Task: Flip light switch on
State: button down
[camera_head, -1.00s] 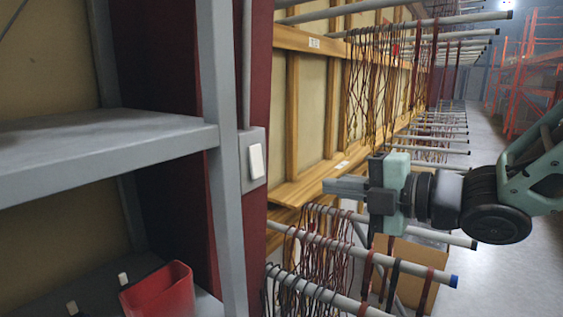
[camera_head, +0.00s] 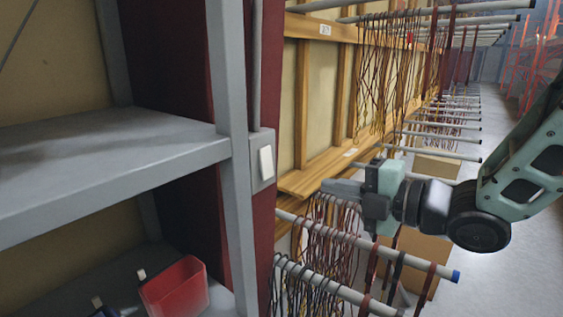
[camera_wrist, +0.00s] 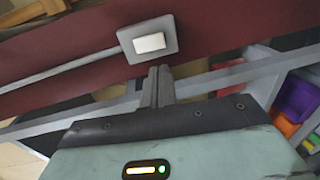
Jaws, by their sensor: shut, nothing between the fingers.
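The light switch (camera_head: 265,163) is a white rocker on a grey plate, fixed to a dark red post just right of the shelf upright. It also shows in the wrist view (camera_wrist: 150,43), just beyond my fingertips, with a grey conduit running to its plate. My gripper (camera_head: 328,187) is shut and empty. In the head view it is to the right of the switch and a little lower, with its fingers pointing left. In the wrist view my fingertips (camera_wrist: 159,70) appear just below the plate. A gap shows between them and the switch in the head view.
A grey metal shelf (camera_head: 100,165) stands on the left, with a red bin (camera_head: 175,297) on its lower level. Grey rods with hanging cables (camera_head: 325,240) stick out below and behind my gripper. A cardboard box (camera_head: 418,252) stands behind. The aisle floor at right is clear.

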aim_at(270, 175)
jog(key=p+x, duration=0.7)
jog(key=x, duration=0.4)
jog(key=shift+w+a, duration=0.1)
jog(key=shift+w+a+f, duration=0.1)
jog(key=shift+w+a, duration=0.2)
jog(key=shift+f, duration=0.1)
jog(key=shift+w+a+f+b, duration=0.15)
jog(key=shift+f+b, duration=0.2)
jog(key=shift+b, duration=0.8)
jog(key=shift+r+t, duration=0.3)
jog(key=shift+r, duration=0.05)
